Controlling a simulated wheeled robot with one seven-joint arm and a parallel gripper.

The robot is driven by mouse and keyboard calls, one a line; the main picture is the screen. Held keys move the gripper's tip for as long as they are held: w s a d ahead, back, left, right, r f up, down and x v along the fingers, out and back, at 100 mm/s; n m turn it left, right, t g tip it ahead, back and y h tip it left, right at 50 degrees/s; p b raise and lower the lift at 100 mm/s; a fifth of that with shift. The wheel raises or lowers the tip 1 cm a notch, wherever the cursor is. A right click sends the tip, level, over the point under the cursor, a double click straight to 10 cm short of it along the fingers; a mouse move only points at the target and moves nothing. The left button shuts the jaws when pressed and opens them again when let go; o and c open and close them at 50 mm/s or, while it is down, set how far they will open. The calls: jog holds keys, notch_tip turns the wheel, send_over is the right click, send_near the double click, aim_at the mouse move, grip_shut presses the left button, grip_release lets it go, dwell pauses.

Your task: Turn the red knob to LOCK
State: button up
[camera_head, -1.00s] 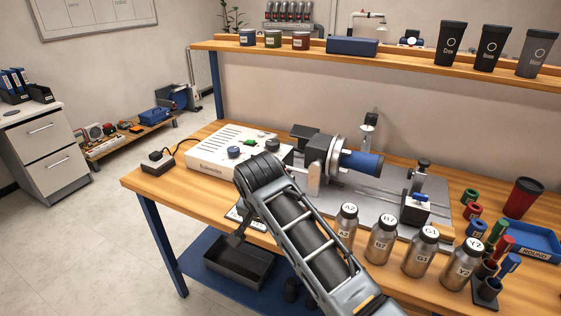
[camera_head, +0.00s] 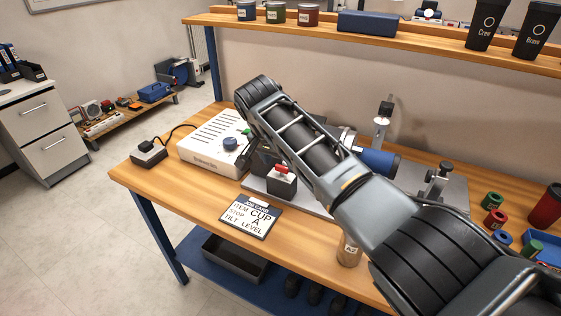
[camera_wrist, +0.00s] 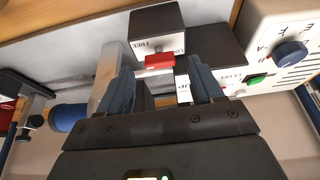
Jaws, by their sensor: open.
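The red knob (camera_head: 282,169) is a small bar on top of a dark block with a white face (camera_head: 281,185), at the near left end of the grey machine plate. In the wrist view the red knob (camera_wrist: 160,61) lies crosswise beside the white face, which carries the printed words FREE and LOCK. My gripper (camera_wrist: 160,88) is open, with its two dark fingers either side of the knob's line. The knob shows beyond the gap, and I see no contact. In the head view my arm hides most of the gripper.
A white control box (camera_head: 213,143) with a blue dial (camera_wrist: 290,54) and green switch (camera_wrist: 258,79) stands beside the block. A job card (camera_head: 250,216) lies in front.

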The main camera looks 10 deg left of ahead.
jog(key=shift+x, duration=1)
jog(key=c, duration=1.1)
